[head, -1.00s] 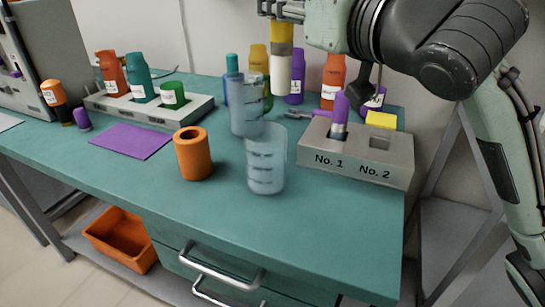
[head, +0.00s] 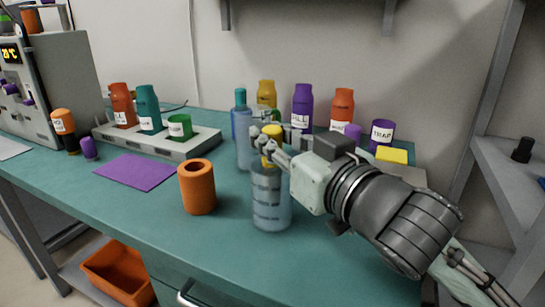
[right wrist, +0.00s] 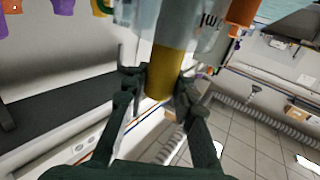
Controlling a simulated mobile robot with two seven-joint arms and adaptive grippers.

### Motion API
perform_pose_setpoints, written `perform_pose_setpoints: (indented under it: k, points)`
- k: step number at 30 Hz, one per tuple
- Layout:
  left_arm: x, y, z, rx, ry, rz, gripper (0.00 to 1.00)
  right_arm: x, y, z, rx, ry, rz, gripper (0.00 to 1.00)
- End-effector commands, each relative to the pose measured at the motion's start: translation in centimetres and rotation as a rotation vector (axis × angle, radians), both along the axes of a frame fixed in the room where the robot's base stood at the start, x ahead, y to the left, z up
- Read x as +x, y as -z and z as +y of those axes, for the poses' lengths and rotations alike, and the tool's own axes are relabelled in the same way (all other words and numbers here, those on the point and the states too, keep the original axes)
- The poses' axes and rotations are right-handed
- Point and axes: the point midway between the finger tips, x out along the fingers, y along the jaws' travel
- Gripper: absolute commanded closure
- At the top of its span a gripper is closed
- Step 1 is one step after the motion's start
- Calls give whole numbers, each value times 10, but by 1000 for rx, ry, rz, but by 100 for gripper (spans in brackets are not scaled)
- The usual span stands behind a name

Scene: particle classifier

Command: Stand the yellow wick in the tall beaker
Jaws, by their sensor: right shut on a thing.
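My right gripper (head: 270,147) is shut on the yellow wick (head: 272,158), at the mouth of the front clear beaker (head: 271,208). The wick is about upright, and its lower part is hard to make out through the beaker wall. In the right wrist view the fingers (right wrist: 160,85) hold the wick's yellow end (right wrist: 166,72), and its pale part points away among clear walls. A second clear beaker (head: 243,150) stands just behind, partly hidden by my gripper. I cannot tell which beaker is taller. My left gripper is not in view.
An orange hollow cylinder (head: 197,187) stands left of the front beaker. Several bottles, among them a purple one (head: 302,106), line the back. A grey rack (head: 165,143) and purple mat (head: 136,172) lie left. My right arm covers most of the right-hand block with a yellow pad (head: 392,155).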

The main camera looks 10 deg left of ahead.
Motion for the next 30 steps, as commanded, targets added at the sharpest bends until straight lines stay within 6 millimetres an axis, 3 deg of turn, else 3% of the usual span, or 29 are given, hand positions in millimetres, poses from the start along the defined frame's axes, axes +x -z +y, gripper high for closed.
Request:
perform_pose_setpoints:
  k: [5, 17, 18, 22, 30]
  points:
    - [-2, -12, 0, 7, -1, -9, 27, 0, 29, 0, -2, 0, 4, 100]
    - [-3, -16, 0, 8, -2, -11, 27, 0, 34, 0, 1, -1, 1, 100]
    - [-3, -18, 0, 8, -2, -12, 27, 0, 33, 0, -1, -1, 1, 72]
    - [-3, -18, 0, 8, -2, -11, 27, 0, 33, 0, -1, -1, 1, 55]
    - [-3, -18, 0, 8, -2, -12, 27, 0, 33, 0, -1, 0, 1, 54]
